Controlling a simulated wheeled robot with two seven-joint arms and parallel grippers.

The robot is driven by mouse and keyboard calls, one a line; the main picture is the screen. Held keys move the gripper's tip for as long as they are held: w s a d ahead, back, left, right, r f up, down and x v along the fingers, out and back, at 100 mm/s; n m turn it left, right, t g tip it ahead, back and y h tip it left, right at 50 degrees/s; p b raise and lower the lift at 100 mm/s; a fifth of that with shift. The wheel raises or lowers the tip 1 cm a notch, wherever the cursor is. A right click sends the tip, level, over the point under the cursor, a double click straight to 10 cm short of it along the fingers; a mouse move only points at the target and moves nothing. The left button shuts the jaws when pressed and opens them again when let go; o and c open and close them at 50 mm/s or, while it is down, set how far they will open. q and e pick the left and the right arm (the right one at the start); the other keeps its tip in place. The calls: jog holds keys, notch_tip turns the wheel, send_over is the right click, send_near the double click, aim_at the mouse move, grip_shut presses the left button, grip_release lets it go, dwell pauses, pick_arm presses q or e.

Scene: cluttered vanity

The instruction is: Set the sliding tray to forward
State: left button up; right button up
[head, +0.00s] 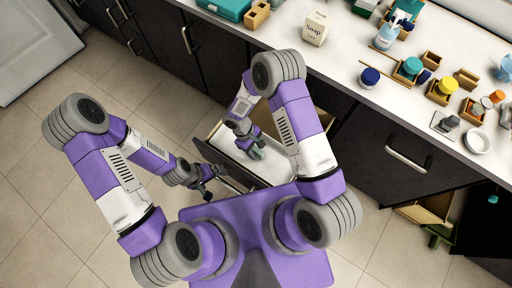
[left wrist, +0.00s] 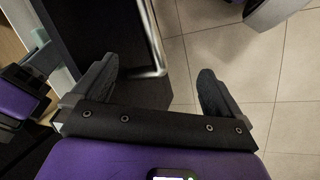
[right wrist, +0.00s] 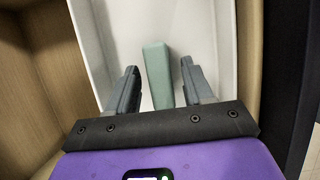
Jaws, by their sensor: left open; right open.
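The sliding tray (head: 274,171) is a white tray inside an open wooden drawer under the counter. In the right wrist view the tray (right wrist: 206,28) has a grey-green upright block (right wrist: 157,72) as its grip. My right gripper (head: 250,146) is down in the drawer. Its open fingers stand on either side of the block, with gaps showing on both sides. My left gripper (head: 208,188) is open and empty at the drawer's front. In the left wrist view, the black drawer front (left wrist: 112,38) with its metal handle (left wrist: 154,70) lies between or just beyond its fingers.
The white counter (head: 345,68) above holds a soap box (head: 315,29), several jars, bottles and small wooden boxes. Another open drawer (head: 428,209) is low at the right. Dark cabinets flank the drawer. The tiled floor (head: 60,180) at the left is clear.

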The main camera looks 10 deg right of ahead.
jog(key=p+v, duration=0.1)
jog(key=v, duration=0.5)
jog(key=shift+w+a+r+p, duration=0.1)
jog(key=shift+r+p, duration=0.2)
